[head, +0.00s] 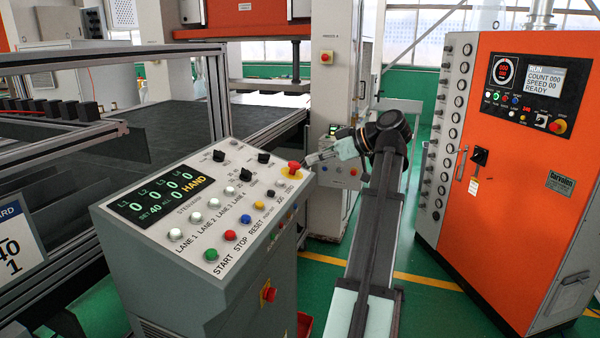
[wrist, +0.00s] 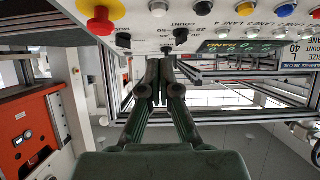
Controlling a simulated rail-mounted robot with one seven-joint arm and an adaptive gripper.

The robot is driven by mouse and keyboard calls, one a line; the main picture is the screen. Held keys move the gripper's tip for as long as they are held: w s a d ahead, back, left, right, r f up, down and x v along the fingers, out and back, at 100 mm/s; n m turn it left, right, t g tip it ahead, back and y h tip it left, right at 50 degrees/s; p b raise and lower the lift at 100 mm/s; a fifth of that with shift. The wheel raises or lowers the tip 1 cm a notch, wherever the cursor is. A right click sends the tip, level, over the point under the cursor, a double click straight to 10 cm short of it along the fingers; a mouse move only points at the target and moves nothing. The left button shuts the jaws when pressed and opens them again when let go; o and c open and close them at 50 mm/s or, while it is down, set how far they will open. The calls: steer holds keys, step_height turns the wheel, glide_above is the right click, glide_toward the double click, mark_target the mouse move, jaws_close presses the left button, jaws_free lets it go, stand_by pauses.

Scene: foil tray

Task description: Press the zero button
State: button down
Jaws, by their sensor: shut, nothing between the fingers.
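White lane buttons sit mid-panel, with a green START button (head: 211,254), a red STOP button (head: 230,235) and a blue RESET button (head: 245,219) along the front. A yellow button (head: 259,219) and smaller ones follow to the right. My gripper (head: 308,160) is beside the panel's upper right corner, close to the red mushroom button (head: 294,168). In the wrist view my gripper (wrist: 161,65) is shut and empty, its fingertips near the panel edge; contact is unclear.
The red mushroom button on its yellow base (wrist: 102,19) stands out left of the fingers in the wrist view. Black knobs (head: 218,155) line the panel's rear. A metal-framed conveyor (head: 190,120) lies behind, and an orange cabinet (head: 520,190) stands right.

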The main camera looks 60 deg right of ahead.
steer(key=shift+v, duration=1.2)
